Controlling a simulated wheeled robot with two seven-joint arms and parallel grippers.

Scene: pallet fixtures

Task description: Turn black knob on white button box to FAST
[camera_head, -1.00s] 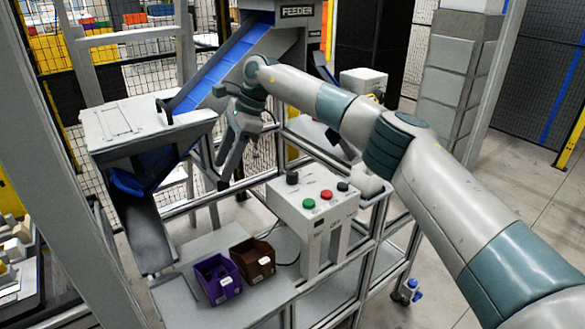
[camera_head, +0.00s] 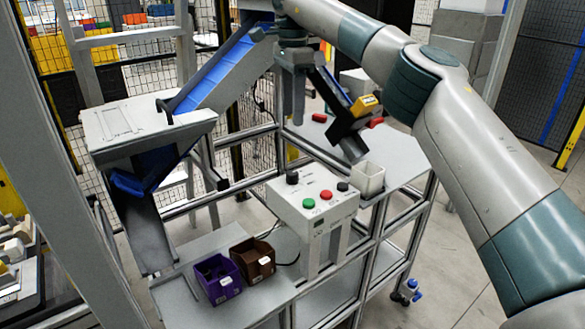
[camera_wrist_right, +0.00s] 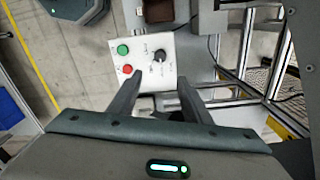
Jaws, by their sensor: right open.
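The white button box (camera_head: 318,222) stands on the frame in the head view's middle. Its top carries a green button (camera_head: 309,203), a red button (camera_head: 326,195), a black knob (camera_head: 292,178) at the back left and another black knob (camera_head: 342,186) at the right. My right gripper (camera_head: 322,138) is above and behind the box, open and empty, fingers pointing down. In the right wrist view, one black knob (camera_wrist_right: 159,56) shows beyond and between the open fingers (camera_wrist_right: 158,78); markings around it are too small to read. My left gripper is not in view.
A purple bin (camera_head: 218,280) and a brown bin (camera_head: 253,261) sit left of the box. A white open container (camera_head: 368,180) stands to its right. The blue feeder chute (camera_head: 212,82) and a grey hopper (camera_head: 150,125) are at the left.

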